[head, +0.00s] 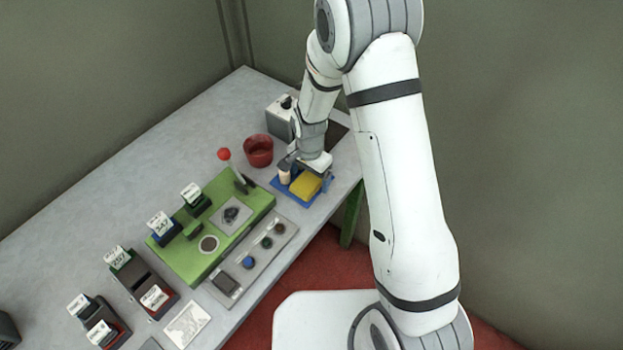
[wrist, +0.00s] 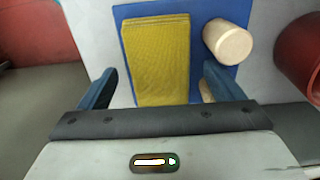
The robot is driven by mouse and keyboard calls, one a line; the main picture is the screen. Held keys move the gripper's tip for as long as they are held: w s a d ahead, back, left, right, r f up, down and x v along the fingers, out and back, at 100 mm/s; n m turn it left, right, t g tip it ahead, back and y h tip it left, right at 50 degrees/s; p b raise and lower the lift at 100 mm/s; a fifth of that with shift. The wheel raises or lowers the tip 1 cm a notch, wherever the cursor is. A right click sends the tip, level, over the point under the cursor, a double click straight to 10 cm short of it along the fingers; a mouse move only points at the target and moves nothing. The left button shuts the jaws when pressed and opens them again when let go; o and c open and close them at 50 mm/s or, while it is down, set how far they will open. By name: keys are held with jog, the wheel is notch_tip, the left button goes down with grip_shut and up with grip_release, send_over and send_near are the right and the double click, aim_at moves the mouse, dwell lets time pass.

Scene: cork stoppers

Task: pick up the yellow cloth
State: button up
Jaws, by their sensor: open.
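The yellow cloth (head: 306,185) lies folded on a blue mat (head: 279,187) near the right end of the table. In the wrist view the cloth (wrist: 156,60) is a flat oblong on the mat (wrist: 128,12). My gripper (wrist: 162,90) is open, with one blue finger on each side of the cloth's near end. The fingers look apart from the cloth; their exact height above it is hard to tell. In the head view my gripper (head: 308,172) is over the mat and partly hides it.
A pale cork-coloured cylinder (wrist: 228,42) stands on the mat close to the right finger. A red cup (head: 258,151) stands beside the mat. A white box (head: 280,118) is behind. A green board (head: 190,245) with a red-knobbed lever (head: 224,154) lies to the left.

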aim_at(310, 179)
jog(key=shift+f, duration=0.1)
jog(key=c, duration=1.1)
jog(key=shift+o, duration=0.2)
notch_tip(310, 179, up, 10)
jog(key=b, duration=0.2)
jog(key=o, duration=0.3)
jog(key=shift+c, duration=1.1)
